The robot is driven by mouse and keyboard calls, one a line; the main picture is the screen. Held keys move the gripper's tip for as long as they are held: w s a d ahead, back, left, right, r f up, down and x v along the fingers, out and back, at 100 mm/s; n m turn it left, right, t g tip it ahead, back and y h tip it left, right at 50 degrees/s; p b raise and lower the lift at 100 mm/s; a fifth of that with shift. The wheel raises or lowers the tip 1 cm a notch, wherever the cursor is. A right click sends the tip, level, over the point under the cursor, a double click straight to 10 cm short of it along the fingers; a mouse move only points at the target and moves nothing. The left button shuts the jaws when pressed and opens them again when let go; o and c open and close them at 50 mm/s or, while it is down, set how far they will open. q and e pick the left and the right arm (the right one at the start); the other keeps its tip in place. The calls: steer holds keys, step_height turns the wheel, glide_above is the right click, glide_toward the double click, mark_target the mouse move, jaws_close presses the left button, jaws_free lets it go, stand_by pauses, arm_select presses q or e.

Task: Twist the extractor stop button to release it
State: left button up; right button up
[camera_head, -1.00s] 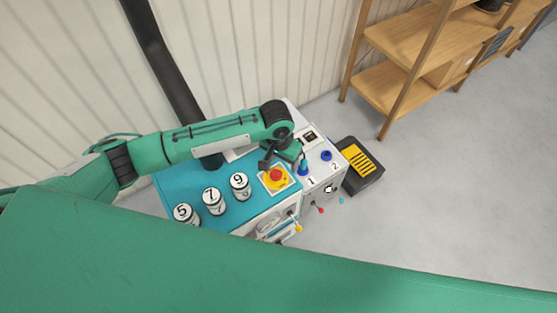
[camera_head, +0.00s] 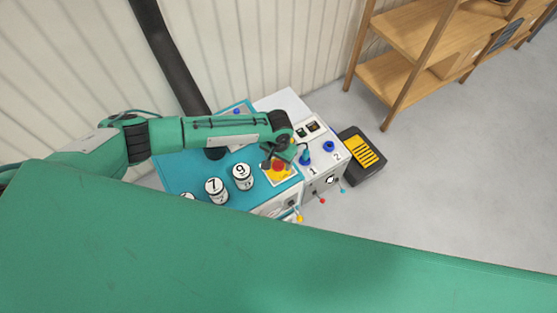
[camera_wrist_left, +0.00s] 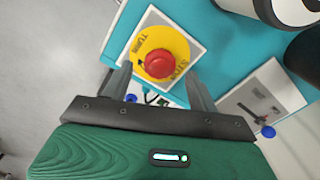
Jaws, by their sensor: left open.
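The stop button (camera_head: 278,165) is a red mushroom head on a yellow disc marked STOP and TURN, set in a pale square plate on the teal cabinet top. In the left wrist view the red button (camera_wrist_left: 160,63) lies just beyond and between the fingertips. My left gripper (camera_wrist_left: 158,78) is open, its two dark fingers apart with nothing between them. In the head view my left gripper (camera_head: 285,157) is beside and above the button and partly hides the area around it. Whether a finger touches the button cannot be told. My right gripper is not in view.
White numbered cylinders, 7 (camera_head: 216,191) and 9 (camera_head: 242,176), stand left of the button. A black and yellow pedal (camera_head: 362,153) is on the floor.

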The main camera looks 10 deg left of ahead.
arm_select(q)
steer(key=shift+f, duration=0.95)
steer(key=c, duration=1)
